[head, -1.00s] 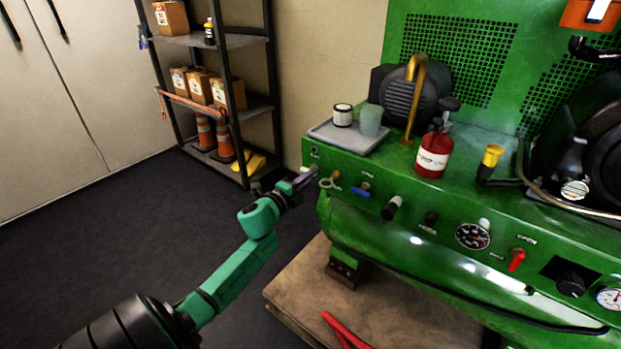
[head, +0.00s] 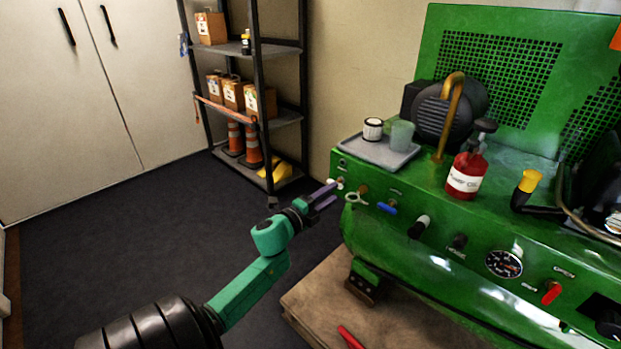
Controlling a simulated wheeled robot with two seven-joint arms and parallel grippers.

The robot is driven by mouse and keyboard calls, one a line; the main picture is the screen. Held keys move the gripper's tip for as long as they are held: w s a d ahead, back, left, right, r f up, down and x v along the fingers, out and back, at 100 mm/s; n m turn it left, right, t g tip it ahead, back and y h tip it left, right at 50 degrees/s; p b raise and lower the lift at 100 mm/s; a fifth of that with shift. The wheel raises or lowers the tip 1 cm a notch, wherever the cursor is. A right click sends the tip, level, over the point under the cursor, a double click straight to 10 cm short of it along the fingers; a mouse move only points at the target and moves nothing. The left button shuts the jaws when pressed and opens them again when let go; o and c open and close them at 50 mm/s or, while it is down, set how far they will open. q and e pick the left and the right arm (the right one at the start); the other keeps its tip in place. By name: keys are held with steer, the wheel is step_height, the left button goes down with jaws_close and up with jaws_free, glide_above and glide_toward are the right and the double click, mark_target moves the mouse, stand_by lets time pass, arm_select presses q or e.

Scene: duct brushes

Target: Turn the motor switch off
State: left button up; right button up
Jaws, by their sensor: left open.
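The green machine (head: 375,240) has a front panel with a row of controls. At its left end are a small pale knob (head: 340,182) and a brass-coloured knob (head: 363,188). Further right are a blue lever (head: 387,208), a black knob with a pale end (head: 419,227), a dark knob (head: 458,243) and a red lever (head: 551,292). The labels are too small to tell which is the motor switch. My left gripper (head: 328,194) is open and empty, its fingertips close to the pale knob; contact cannot be told. My right gripper is out of view.
A grey tray (head: 357,150) with a white jar (head: 373,129) and a cup (head: 402,136) sits on the machine. A red bottle (head: 466,176) stands to the right. A shelf rack (head: 262,90) stands behind my gripper. Dark floor (head: 120,235) lies clear at left.

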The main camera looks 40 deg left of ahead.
arm_select(q)
steer(key=s+p, duration=0.1)
steer(key=s, duration=1)
steer(key=shift+d, duration=0.15)
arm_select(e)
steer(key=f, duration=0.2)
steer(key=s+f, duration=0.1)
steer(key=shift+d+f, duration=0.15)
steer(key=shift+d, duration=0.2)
